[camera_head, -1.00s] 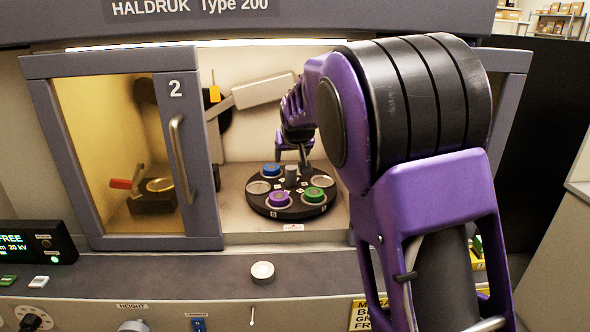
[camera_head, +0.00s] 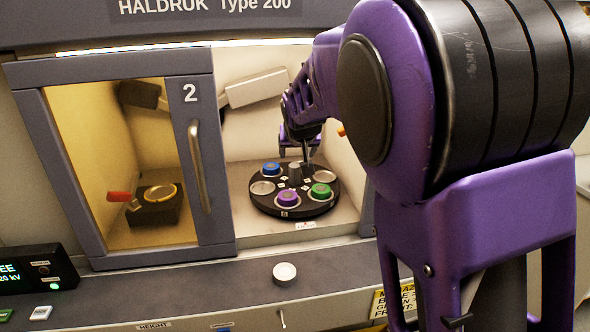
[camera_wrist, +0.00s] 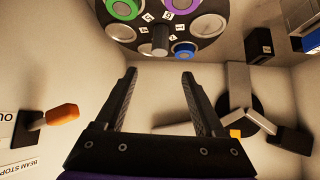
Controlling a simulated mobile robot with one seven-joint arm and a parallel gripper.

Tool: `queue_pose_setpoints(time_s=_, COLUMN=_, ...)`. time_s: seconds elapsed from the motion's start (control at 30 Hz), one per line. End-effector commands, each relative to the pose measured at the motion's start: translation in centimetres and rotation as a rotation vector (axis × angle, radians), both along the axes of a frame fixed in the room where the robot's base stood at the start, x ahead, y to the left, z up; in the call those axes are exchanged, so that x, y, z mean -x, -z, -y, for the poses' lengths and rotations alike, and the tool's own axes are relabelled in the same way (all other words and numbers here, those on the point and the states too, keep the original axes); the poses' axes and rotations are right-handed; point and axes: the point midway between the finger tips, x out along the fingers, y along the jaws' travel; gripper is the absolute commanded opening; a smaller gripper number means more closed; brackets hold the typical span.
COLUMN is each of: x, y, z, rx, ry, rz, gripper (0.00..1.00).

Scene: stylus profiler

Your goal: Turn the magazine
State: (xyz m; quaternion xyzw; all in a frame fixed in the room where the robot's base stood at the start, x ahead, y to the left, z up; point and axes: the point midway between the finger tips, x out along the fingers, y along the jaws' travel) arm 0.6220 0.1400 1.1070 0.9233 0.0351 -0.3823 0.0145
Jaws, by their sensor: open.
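The magazine (camera_head: 270,206) is a round black turntable inside the chamber, with blue, green and purple ringed holders and pale round seats. A short grey post (camera_head: 295,173) stands at its middle. In the wrist view the magazine (camera_wrist: 185,48) is at the top, with the grey post (camera_wrist: 160,40) pointing towards my gripper. My gripper (camera_wrist: 158,74) is open and empty; its two fingers lie apart on either side of the post's line, short of the disc in the picture. In the head view my gripper (camera_head: 304,150) is at the magazine's back edge, partly hidden; contact cannot be told.
A sliding door (camera_head: 205,170) marked 2 covers the chamber's left half; a red-handled lever (camera_head: 118,196) shows behind its glass. An orange handle (camera_wrist: 62,115) is on a side wall. A round knob (camera_head: 284,273) sits on the front ledge. My arm hides the right side.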

Motion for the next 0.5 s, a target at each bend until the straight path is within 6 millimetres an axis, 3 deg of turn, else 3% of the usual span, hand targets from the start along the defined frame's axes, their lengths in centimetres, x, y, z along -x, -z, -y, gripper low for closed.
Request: queue_pose_setpoints(time_s=0.5, x=-7.0, y=7.1, z=-0.4, rx=0.002, ry=0.002, rz=-0.002, gripper=0.71)
